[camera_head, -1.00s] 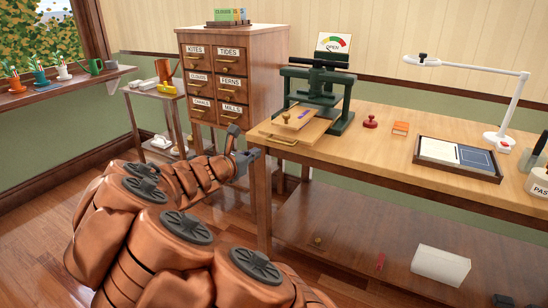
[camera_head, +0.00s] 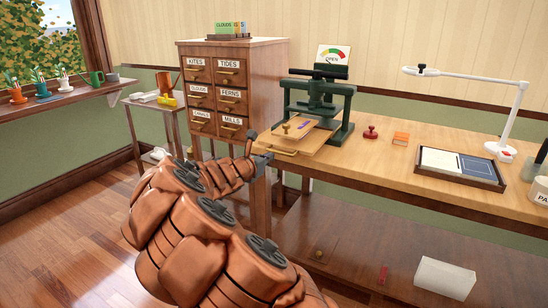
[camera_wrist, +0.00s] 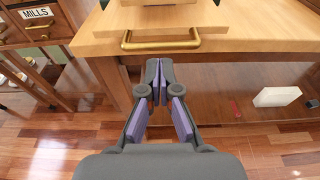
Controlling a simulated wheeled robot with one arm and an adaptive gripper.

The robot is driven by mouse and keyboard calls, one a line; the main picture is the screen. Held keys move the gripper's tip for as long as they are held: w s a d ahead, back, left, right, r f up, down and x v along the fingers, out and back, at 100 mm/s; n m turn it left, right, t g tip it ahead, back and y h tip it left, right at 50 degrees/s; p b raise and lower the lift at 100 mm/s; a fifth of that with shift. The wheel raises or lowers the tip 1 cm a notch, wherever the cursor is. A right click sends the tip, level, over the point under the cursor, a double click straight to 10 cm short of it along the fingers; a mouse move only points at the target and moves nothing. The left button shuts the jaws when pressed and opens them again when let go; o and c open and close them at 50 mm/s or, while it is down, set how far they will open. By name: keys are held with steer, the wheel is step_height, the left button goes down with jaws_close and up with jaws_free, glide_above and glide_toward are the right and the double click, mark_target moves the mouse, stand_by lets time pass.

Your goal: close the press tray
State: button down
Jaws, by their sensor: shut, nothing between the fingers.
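The press tray (camera_head: 285,141) is a wooden board with a brass handle (camera_head: 277,151). It sticks out of the green press (camera_head: 321,105) over the table's left front edge. In the wrist view the brass handle (camera_wrist: 161,40) lies straight ahead, beyond the fingertips. My gripper (camera_head: 264,157) is close to the handle's left end in the head view, and whether it touches cannot be told there. In the wrist view my gripper (camera_wrist: 158,75) has its purple-padded fingers together at the tips, with nothing held, a little short of the handle.
The card cabinet (camera_head: 232,90) stands left of the table. A red stamp (camera_head: 370,132), an orange box (camera_head: 401,138), a framed tray (camera_head: 440,175) and a white lamp (camera_head: 495,148) are on the tabletop. A white box (camera_head: 444,278) lies on the lower shelf.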

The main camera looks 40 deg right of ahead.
mark_target(278, 152)
steer(key=shift+b+x, duration=0.35)
steer(key=shift+x, duration=1.8)
steer(key=shift+w+r, duration=0.1)
